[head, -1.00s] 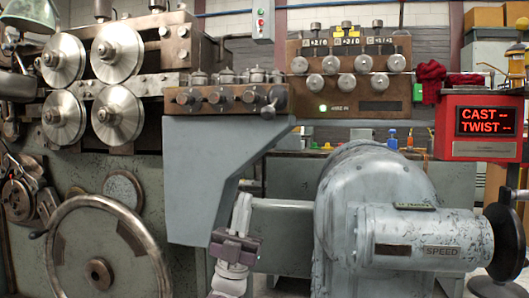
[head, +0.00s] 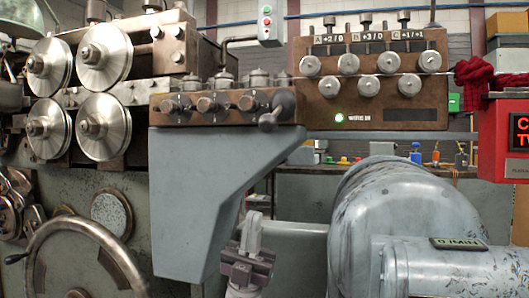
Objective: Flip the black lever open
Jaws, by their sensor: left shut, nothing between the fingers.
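What looks like the black lever (head: 268,122) is a dark handle with a round knob at the right end of the brown valve block (head: 180,108). It hangs down and to the left over the block's front. My left gripper (head: 252,218) points up at the lower middle of the view, below the lever and apart from it. Its pale fingers are shut with nothing between them. My right gripper is not in view.
A grey sloping bracket (head: 195,190) stands left of my left gripper, under the valve block. A large grey motor housing (head: 385,210) fills the lower right. A handwheel (head: 40,240) and steel rollers (head: 104,126) are at left. A red display box (head: 495,150) is at right.

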